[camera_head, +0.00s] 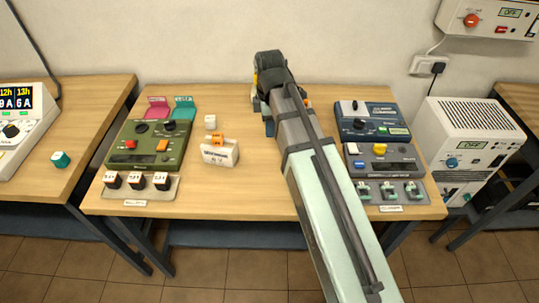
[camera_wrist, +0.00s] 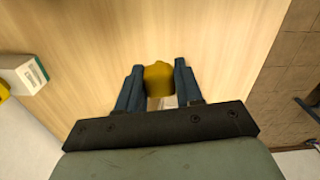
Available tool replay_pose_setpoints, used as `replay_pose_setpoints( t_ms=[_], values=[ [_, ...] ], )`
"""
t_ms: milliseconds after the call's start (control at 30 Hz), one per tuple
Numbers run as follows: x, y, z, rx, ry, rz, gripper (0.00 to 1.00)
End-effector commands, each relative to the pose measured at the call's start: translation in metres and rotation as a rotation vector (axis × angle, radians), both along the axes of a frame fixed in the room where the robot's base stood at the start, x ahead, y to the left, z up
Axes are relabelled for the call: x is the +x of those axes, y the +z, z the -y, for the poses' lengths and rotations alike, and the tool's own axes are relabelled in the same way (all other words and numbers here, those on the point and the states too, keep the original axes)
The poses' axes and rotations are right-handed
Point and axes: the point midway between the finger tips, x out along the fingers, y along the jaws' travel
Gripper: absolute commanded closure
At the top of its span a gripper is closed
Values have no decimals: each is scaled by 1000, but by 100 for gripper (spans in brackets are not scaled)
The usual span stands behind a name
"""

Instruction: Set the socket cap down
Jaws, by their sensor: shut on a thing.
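My gripper (camera_wrist: 159,82) is shut on a yellow rounded piece, which I take to be the socket cap (camera_wrist: 158,76). The cap sits between the two blue fingers, above the wooden table. How high it is above the wood I cannot tell. In the head view my arm reaches to the back middle of the table and its wrist hides the fingers and most of what they hold.
The table (camera_head: 240,203) carries a green device (camera_head: 150,145) at left, a small white box (camera_head: 220,153) in the middle and a dark blue device (camera_head: 372,120) at right. Bare wood lies between the white box and my arm. A white cabinet (camera_head: 463,140) stands right.

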Motion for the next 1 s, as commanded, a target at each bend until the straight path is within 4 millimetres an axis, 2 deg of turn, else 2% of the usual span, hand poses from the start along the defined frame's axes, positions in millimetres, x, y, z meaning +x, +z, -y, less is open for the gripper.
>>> replay_pose_setpoints(
  t_ms=[133, 333, 700, 1000],
  values=[
    [0, 0, 0, 0, -88, 0, 93],
    [0, -5, 0, 0, -130, 0, 93],
    [-1, -51, 0, 0, -130, -1, 93],
    [0, -68, 0, 0, -129, 0, 93]
  ],
)
